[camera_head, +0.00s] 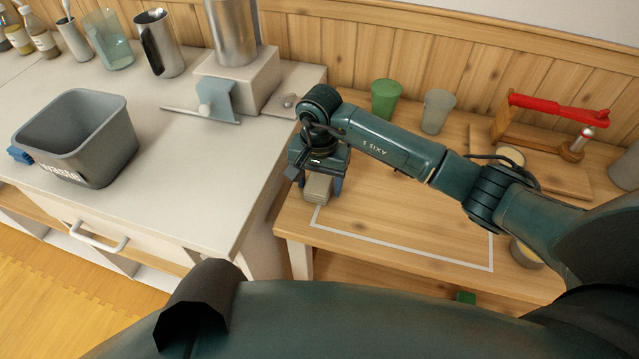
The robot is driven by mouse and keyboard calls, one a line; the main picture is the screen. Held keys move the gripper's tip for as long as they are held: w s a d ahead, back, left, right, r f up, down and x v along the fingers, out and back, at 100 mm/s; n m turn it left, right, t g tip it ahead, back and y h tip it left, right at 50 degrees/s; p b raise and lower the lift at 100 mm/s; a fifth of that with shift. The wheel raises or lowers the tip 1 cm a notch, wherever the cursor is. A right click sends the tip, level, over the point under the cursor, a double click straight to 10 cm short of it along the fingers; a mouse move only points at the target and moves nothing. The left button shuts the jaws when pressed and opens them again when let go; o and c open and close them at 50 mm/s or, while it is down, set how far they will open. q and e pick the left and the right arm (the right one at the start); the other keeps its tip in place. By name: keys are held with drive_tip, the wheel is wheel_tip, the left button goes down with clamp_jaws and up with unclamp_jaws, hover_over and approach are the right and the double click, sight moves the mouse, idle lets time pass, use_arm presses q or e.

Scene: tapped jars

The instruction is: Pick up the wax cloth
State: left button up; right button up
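My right arm reaches in from the right, and its gripper (319,184) points down over the left end of the wooden table. A small beige-grey block-like thing (318,190) shows directly beneath and between the fingers. It may be the folded wax cloth, but I cannot tell for sure. The gripper body hides its far side. I cannot tell whether the fingers touch it or whether it is lifted. My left gripper is not in view.
A grey waste bin (75,140) stands on the white counter (150,190) at left. A pale outline (400,243) marks the wooden table. Green (386,98) and grey (437,110) cups stand behind my forearm. A red-handled lever device (555,108) stands at right.

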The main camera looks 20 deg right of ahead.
sight(319, 181)
drive_tip(key=c, duration=0.8)
wheel_tip(319, 181, up, 10)
drive_tip(key=shift+b, duration=0.55)
drive_tip(key=o, duration=0.4)
drive_tip(key=c, duration=0.3)
